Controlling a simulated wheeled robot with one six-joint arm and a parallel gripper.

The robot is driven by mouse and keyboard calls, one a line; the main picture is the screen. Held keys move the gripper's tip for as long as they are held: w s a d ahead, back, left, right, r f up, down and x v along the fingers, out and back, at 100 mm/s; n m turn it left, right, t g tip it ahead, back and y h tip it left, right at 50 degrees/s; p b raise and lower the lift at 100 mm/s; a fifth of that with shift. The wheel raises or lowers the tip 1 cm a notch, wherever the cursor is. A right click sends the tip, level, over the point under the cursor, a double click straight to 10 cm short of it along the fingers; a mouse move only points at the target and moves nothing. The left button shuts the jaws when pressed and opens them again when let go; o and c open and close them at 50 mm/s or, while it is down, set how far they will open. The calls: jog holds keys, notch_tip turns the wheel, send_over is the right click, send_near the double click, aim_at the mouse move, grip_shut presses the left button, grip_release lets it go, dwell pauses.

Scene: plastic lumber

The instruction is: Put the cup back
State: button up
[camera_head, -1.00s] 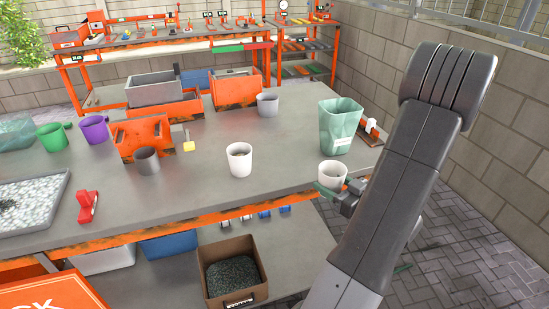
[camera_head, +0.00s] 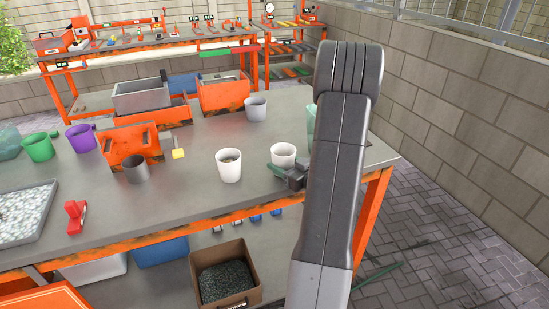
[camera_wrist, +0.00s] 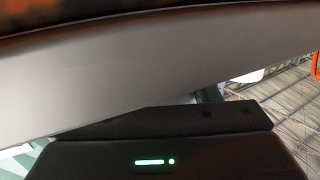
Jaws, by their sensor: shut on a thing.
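My gripper (camera_head: 289,178) is shut on a white cup (camera_head: 283,157) at the right part of the workbench. The cup is upright; whether its base touches the tabletop I cannot tell. In the wrist view the cup's pale wall (camera_wrist: 110,85) fills much of the picture, very close, and the fingertips are not clear. A second white cup (camera_head: 229,168) with something dark inside stands upright on the bench just to the left, apart from the held one.
The workbench (camera_head: 195,195) also bears a dark grey cup (camera_head: 136,169), a light grey cup (camera_head: 256,108), and purple (camera_head: 82,138) and green (camera_head: 38,147) mugs. A green translucent bin (camera_head: 311,122) is mostly hidden behind my arm. Bare tabletop lies left of the second white cup.

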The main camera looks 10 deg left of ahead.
aim_at(274, 159)
jog(key=x, duration=0.4)
jog(key=shift+a+r, duration=0.15)
jog(key=shift+d+p, duration=0.2)
jog(key=shift+p, duration=0.1)
jog(key=shift+f, duration=0.25)
jog(key=shift+f+b, duration=0.15)
jog(key=shift+b, duration=0.15)
jog(key=o, duration=1)
